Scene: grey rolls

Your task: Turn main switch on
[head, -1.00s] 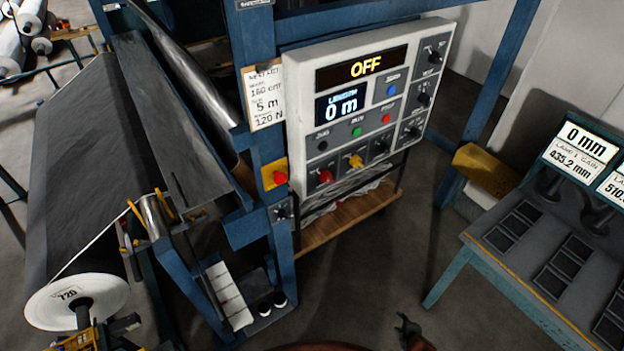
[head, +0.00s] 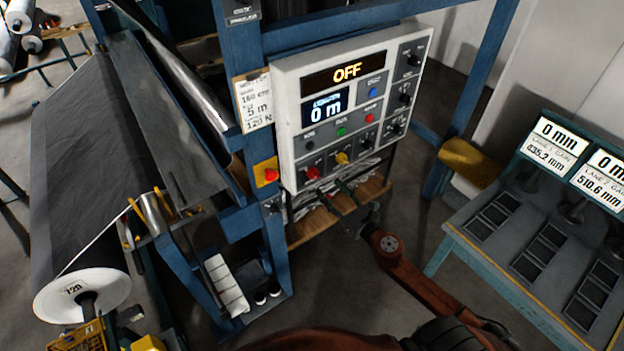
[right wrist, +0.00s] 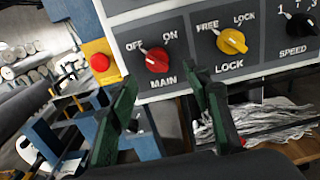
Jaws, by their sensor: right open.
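The main switch (right wrist: 157,57) is a red rotary knob labelled MAIN, with OFF at its upper left and ON at its upper right. Its pointer is turned toward OFF. In the head view the red knob (head: 312,173) is at the lower left of the white control panel (head: 286,130), whose top display (head: 347,73) reads OFF. My right gripper (right wrist: 162,90) is open and empty, its two green fingers below and either side of the red knob, apart from it. In the head view my right gripper (head: 343,197) is just below the panel. My left gripper is not in view.
A yellow LOCK knob (right wrist: 231,41) sits right of the red one. A red button on a yellow box (right wrist: 100,62) sits to its left. A blue frame post (head: 276,255) stands left of the panel. A bench with gauges (head: 480,262) is at the right.

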